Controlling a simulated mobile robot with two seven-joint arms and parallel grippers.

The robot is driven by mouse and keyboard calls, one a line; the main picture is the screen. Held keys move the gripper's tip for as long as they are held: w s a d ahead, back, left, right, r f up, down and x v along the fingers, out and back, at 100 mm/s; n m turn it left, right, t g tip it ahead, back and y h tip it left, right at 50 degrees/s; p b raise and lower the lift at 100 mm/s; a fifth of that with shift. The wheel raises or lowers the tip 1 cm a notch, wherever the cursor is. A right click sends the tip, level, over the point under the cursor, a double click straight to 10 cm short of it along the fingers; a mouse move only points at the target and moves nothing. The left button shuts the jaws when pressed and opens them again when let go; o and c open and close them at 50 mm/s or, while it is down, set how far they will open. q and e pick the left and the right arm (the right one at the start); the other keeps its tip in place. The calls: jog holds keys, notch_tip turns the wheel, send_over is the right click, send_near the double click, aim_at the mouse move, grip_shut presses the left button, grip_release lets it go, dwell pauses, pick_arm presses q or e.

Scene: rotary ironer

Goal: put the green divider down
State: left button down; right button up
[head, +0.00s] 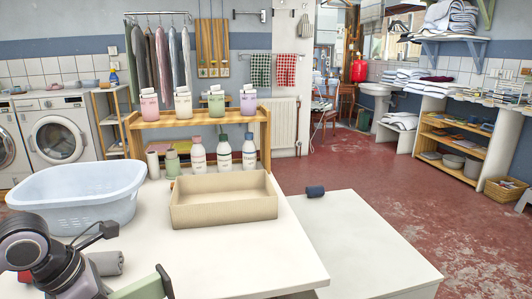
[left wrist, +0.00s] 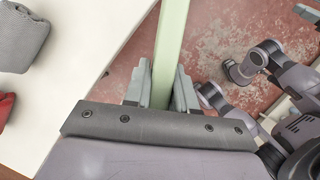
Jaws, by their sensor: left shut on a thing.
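The green divider (left wrist: 172,40) is a long, flat, pale green strip. In the left wrist view it stands between the two fingers of my left gripper (left wrist: 160,86), which is shut on it, and it runs up out of the picture. In the head view, my left gripper (head: 140,284) is at the bottom left, low by the near edge of the white table (head: 230,265). Only a short piece of the divider (head: 134,291) shows there; the rest is cut off by the frame.
An open beige box (head: 225,214) and a pale blue laundry basket (head: 85,207) stand on the table. A dark blue roll (head: 315,191) lies on the white surface at right. The table's front middle is clear.

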pick_arm(q)
jog(key=s+d+r+m+g+y, duration=0.1)
jog(key=d+m+g+y, duration=0.2)
jog(key=m, duration=1)
jog(key=s+d+m+g, duration=0.1)
jog(key=d+m+g, duration=0.3)
jog(key=m, duration=1)
notch_tip(320, 180, up, 10)
jog(key=p, duration=1.3)
jog(key=shift+a+g, duration=0.35)
jog(key=shift+g, duration=0.05)
jog(key=shift+w, duration=0.1)
